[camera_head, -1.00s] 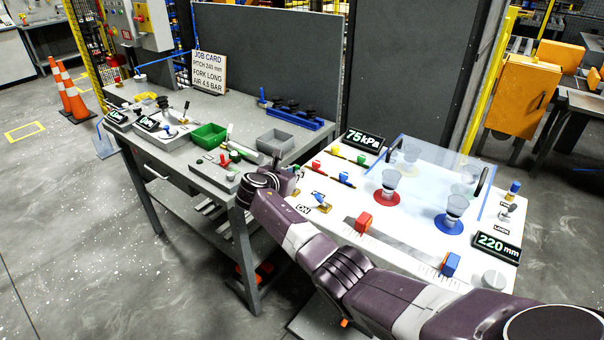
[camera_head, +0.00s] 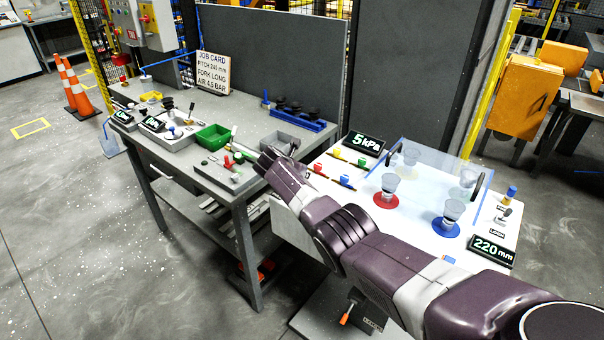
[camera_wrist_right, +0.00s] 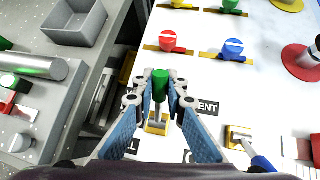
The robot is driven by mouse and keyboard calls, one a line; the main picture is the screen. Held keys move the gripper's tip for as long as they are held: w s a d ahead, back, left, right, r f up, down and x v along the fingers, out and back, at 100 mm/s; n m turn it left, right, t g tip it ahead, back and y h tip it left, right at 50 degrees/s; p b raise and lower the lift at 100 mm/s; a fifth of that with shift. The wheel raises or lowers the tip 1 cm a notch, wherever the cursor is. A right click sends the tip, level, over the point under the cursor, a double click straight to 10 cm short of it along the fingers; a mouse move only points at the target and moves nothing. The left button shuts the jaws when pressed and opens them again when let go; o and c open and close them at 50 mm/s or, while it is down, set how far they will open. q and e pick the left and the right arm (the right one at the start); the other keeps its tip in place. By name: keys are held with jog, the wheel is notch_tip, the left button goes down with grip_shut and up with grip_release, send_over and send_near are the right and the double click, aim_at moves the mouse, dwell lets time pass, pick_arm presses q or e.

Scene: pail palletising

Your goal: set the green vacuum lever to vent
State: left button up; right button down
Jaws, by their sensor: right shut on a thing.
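The green vacuum lever (camera_wrist_right: 160,84) has a green knob on a metal stem, rising from a brass base plate (camera_wrist_right: 157,124) on the white panel. In the right wrist view its knob shows towards the VENT-label end of its base. My right gripper (camera_wrist_right: 160,92) is shut on the lever, one finger on each side. The VENT label (camera_wrist_right: 208,107) is partly covered by a finger. A display (camera_head: 363,143) reads 5 kPa. My left gripper is not in view.
Red and blue levers (camera_wrist_right: 168,42) (camera_wrist_right: 233,50) stand beyond the green one, and another brass-based blue-handled lever (camera_wrist_right: 240,138) is to its right. A grey bench (camera_head: 222,175) with a green bin (camera_head: 212,137) stands left of the panel.

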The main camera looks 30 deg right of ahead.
jog(key=c, duration=1.9)
grip_release()
jog(key=shift+d, duration=0.1)
jog(key=shift+c, duration=0.2)
jog(key=v, duration=1.2)
